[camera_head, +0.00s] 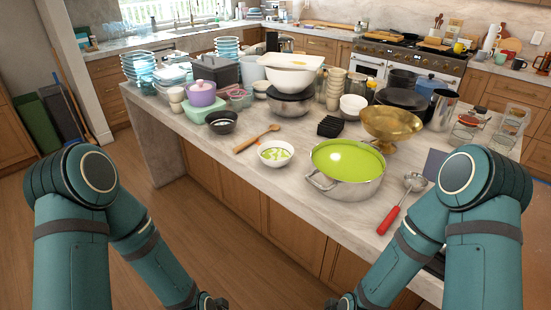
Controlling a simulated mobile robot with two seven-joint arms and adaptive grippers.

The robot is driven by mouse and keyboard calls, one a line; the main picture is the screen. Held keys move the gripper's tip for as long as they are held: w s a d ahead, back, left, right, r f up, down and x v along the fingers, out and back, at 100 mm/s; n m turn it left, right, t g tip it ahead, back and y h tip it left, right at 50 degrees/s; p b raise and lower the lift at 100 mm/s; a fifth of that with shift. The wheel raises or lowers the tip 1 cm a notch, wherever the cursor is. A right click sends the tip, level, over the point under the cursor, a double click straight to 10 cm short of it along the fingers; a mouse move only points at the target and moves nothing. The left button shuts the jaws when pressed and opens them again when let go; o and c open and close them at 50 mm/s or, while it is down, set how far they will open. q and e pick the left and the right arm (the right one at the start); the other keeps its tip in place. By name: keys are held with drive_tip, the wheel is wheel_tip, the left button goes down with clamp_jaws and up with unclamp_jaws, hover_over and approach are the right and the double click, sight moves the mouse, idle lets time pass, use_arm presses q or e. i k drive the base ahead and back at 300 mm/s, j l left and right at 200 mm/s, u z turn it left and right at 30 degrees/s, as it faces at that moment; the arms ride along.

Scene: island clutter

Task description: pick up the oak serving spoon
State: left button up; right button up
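The oak serving spoon (256,139) is a light brown wooden spoon lying on the marble island top (205,148) near its front edge. Its bowl end points back and to the right; its handle points to the front left. It lies behind and to the left of a small white bowl with green contents (275,153), apart from it. My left gripper (212,302) and my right gripper (343,302) show only partly at the bottom edge of the head view. Both are low in front of the island, well away from the spoon. Their fingers are cut off by the frame.
A large steel pot of green liquid (346,171) stands right of the white bowl. A red-handled ladle (398,208) lies further right. A dark bowl (222,122) and a purple pot (201,94) stand behind the spoon. Stacked dishes crowd the back.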

sight(274, 127)
drive_tip(key=i+j+z, duration=0.1)
drive_tip(key=z, duration=0.3)
drive_tip(key=j+z, duration=0.15)
drive_tip(key=z, duration=0.25)
drive_tip(key=i+j+z, duration=0.1)
drive_tip(key=j+z, duration=0.15)
drive_tip(key=j, duration=0.2)
drive_tip(key=j+z, duration=0.25)
drive_tip(key=j, duration=0.75)
drive_tip(key=i+j+z, duration=0.15)
drive_tip(key=j, duration=0.3)
